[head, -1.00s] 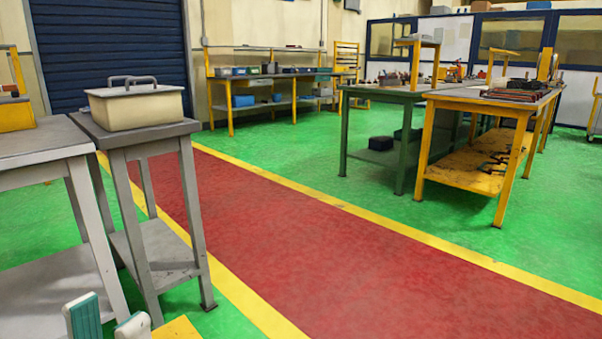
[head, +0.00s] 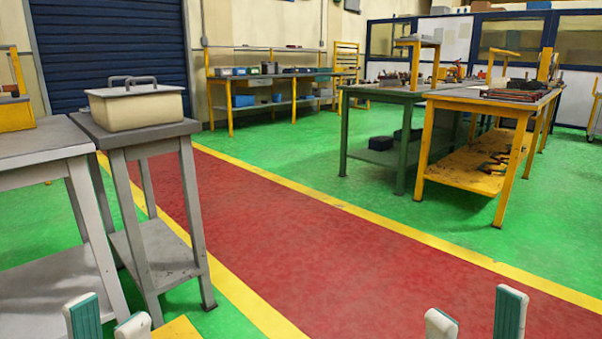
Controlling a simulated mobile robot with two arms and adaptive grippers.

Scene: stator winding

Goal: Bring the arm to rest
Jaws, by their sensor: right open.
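My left gripper (head: 108,320) shows at the bottom left edge, with two pale fingertips with teal pads standing apart and nothing seen between them. My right gripper (head: 475,318) shows at the bottom right, its two fingertips wide apart, open and empty over the red walkway. Both arms and the gripper bodies are below the picture edge. Neither gripper is seen touching anything.
A grey stand (head: 150,130) bearing a cream lidded box (head: 137,107) is at the left beside a grey table (head: 35,148). A yellow surface (head: 177,328) shows by my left gripper. Yellow (head: 520,135) and green benches are far right. The red walkway (head: 300,230) is clear.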

